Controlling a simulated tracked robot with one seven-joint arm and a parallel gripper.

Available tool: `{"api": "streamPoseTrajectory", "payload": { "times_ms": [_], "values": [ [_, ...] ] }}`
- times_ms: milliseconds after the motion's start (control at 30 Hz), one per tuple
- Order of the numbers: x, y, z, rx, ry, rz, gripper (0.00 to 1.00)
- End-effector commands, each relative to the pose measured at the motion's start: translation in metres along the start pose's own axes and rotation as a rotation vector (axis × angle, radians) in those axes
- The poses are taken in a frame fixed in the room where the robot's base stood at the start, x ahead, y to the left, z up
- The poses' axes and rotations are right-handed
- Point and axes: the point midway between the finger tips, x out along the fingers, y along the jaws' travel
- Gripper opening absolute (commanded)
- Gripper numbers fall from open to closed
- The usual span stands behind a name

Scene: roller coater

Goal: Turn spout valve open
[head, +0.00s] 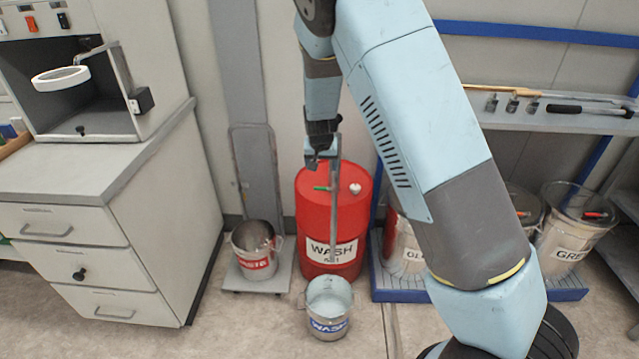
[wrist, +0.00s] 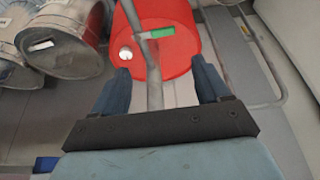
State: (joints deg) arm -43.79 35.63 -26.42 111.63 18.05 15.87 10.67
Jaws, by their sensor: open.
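The red drum (head: 312,215) labelled WASH stands upright on the floor in the middle of the head view. A thin grey spout pipe (head: 335,215) shows as a long vertical line in front of it. The green valve handle (head: 321,188) lies sideways across the left of the pipe. In the wrist view the handle (wrist: 158,33) sits beyond the fingertips, to the right of the pipe. My gripper (head: 318,158) is open and empty above the drum. In the wrist view its two fingers (wrist: 160,68) stand on either side of the pipe, apart from the handle.
A WASH bucket (head: 330,308) stands on the floor before the drum. A WASTE bucket (head: 257,250) sits on a low trolley to the left. Labelled pails (head: 572,232) stand on a blue-edged platform to the right. A grey cabinet (head: 110,220) fills the left side.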

Motion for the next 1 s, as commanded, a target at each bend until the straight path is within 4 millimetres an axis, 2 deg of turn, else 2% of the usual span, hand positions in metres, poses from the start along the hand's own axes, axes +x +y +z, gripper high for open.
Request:
{"api": "streamPoseTrajectory", "payload": {
  "times_ms": [233, 700, 1000],
  "values": [
    [0.036, -0.008, 0.004, -0.010, -0.003, -0.003, 0.76],
    [0.112, -0.010, 0.005, -0.012, -0.004, -0.005, 0.76],
    [0.130, -0.011, 0.004, -0.013, -0.002, -0.006, 0.76]
  ]
}}
